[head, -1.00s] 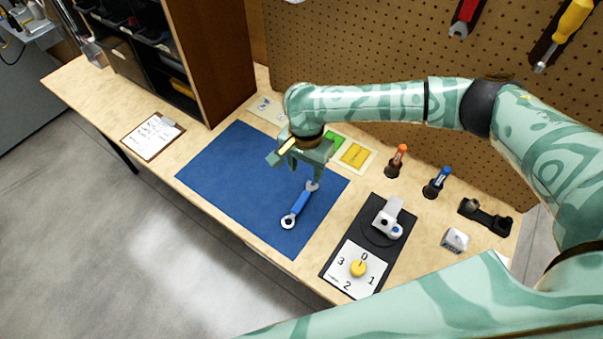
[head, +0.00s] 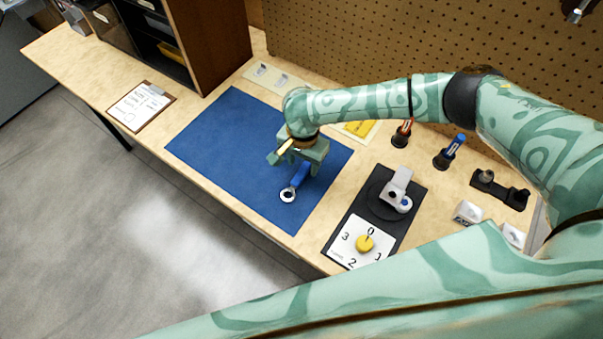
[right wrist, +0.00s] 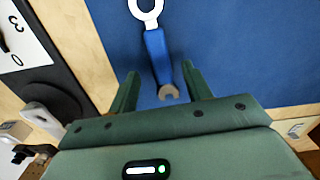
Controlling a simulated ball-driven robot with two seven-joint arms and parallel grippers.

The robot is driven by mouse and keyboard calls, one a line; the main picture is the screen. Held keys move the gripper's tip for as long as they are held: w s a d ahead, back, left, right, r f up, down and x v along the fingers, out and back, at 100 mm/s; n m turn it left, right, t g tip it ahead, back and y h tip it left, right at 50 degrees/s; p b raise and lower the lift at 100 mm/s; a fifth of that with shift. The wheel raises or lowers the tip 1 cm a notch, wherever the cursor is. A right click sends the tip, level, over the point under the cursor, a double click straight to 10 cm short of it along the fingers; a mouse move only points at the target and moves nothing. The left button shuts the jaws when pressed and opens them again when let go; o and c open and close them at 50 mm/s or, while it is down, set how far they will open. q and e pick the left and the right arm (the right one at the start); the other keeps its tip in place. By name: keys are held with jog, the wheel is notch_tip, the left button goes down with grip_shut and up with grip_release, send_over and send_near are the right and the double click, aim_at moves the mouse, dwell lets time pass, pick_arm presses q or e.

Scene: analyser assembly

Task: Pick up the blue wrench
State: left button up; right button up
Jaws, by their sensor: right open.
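The blue wrench (head: 300,178) lies on the blue mat (head: 222,137), its ring end toward the mat's front edge. In the head view my right gripper (head: 305,168) is over its far end and hides the open jaw. There my right gripper (right wrist: 160,80) is open, with one finger on each side of the wrench's lower part. The fingers look apart from the wrench; their height above the mat is hard to tell. My left gripper is not in view.
A black plate with a yellow dial knob (head: 364,243) and a white device (head: 397,190) lies right of the mat. An orange-capped tool (head: 403,132) and a blue-capped tool (head: 450,150) stand behind. A clipboard (head: 140,106) lies at left. The mat's left part is clear.

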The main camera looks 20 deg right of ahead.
aim_at(302, 172)
notch_tip(302, 172, down, 3)
jog(key=shift+a+f+b, duration=0.1)
jog(key=shift+f+b, duration=0.05)
jog(key=shift+b, duration=0.4)
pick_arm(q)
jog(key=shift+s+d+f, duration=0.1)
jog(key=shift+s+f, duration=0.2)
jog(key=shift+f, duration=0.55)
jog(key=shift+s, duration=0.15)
pick_arm(e)
grip_shut()
jog(key=shift+r, duration=0.2)
